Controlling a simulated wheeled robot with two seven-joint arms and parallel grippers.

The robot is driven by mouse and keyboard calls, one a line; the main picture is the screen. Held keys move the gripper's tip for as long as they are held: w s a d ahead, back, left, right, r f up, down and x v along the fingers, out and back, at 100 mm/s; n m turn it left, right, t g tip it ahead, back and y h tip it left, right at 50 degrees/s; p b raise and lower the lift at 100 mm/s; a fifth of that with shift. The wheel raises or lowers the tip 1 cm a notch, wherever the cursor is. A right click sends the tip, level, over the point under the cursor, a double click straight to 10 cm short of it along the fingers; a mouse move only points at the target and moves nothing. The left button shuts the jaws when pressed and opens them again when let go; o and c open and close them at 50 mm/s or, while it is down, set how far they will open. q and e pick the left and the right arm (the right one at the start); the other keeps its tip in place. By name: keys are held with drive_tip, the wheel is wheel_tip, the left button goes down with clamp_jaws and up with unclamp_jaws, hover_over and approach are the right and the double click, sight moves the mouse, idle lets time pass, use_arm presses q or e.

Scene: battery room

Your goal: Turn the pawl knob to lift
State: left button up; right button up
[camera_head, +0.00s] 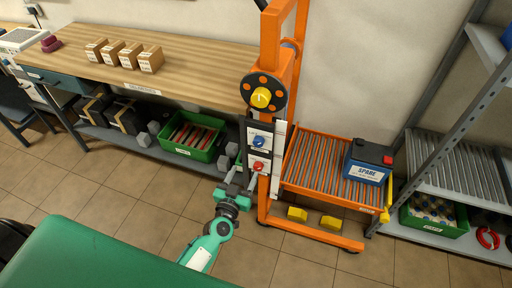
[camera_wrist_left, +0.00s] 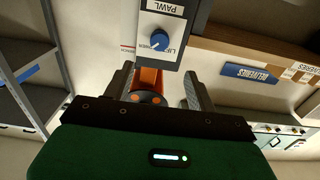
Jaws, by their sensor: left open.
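The blue pawl knob (camera_head: 259,142) sits on a pale labelled panel on the orange lift's post. In the left wrist view the same blue knob (camera_wrist_left: 160,40) shows under an upside-down PAWL label, with its white mark pointing down and left. A red knob (camera_head: 258,166) is on the panel just below the blue one. My left gripper (camera_head: 239,177) is open and empty, low and left of the panel. In the left wrist view my open fingers (camera_wrist_left: 157,80) are apart, with the blue knob beyond and above their tips, not touched. My right gripper is out of view.
The orange lift (camera_head: 274,60) carries a black and yellow hub (camera_head: 262,97) above the panel. Its roller platform (camera_head: 318,165) bears a blue SPARE battery (camera_head: 367,165). A wooden bench (camera_head: 190,72) stands left, with a green crate (camera_head: 194,152) underneath. A grey shelf (camera_head: 440,140) stands right.

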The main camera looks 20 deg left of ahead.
sight(257, 145)
use_arm(q)
drive_tip(key=w, duration=1.2)
drive_tip(key=shift+w+d, duration=0.25)
drive_tip(key=shift+w, duration=0.15)
drive_tip(key=shift+c, duration=0.5)
drive_tip(key=c, duration=0.9)
